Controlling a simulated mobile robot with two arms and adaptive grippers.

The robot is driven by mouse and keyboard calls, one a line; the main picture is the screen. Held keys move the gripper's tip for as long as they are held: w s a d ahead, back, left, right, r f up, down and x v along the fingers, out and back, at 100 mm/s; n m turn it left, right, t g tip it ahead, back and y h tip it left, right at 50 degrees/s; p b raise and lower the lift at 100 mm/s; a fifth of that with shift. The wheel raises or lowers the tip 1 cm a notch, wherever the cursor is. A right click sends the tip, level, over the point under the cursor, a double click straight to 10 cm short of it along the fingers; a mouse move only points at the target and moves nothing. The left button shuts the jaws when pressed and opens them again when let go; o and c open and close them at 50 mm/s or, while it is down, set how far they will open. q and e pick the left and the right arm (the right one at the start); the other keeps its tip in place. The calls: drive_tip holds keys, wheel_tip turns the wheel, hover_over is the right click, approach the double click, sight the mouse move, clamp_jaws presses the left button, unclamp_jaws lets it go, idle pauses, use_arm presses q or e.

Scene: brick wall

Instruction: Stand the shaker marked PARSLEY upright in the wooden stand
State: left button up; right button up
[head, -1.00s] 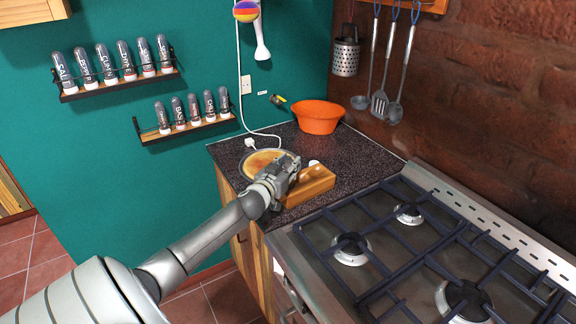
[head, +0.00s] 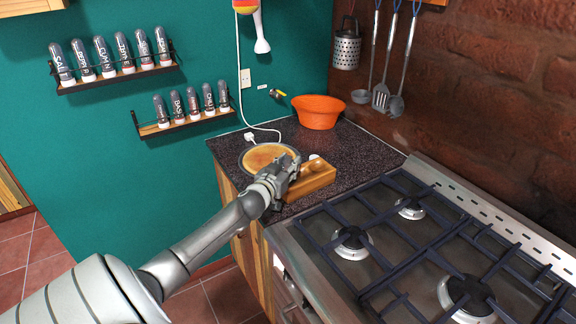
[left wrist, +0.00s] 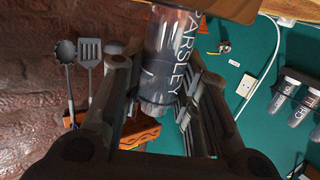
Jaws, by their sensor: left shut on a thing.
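My left gripper (head: 293,165) is at the left end of the wooden stand (head: 316,182), on the dark counter. In the left wrist view the gripper is shut on the shaker marked PARSLEY (left wrist: 172,55), a clear tube with dark contents and white lettering. The shaker's pale end is at the top edge of that view, close to a brown wooden surface (left wrist: 232,8). I cannot tell whether that end sits in the stand. In the head view the gripper hides most or all of the shaker. My right gripper is not in view.
A round wooden board (head: 266,155) lies behind the gripper, and an orange bowl (head: 318,112) stands farther back. The gas hob (head: 400,245) is to the right of the stand. Two wall racks (head: 120,75) hold several other shakers. Utensils (head: 382,95) hang on the brick wall.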

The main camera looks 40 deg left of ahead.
use_arm(q)
drive_tip(key=o, duration=1)
drive_tip(key=v, duration=1.2)
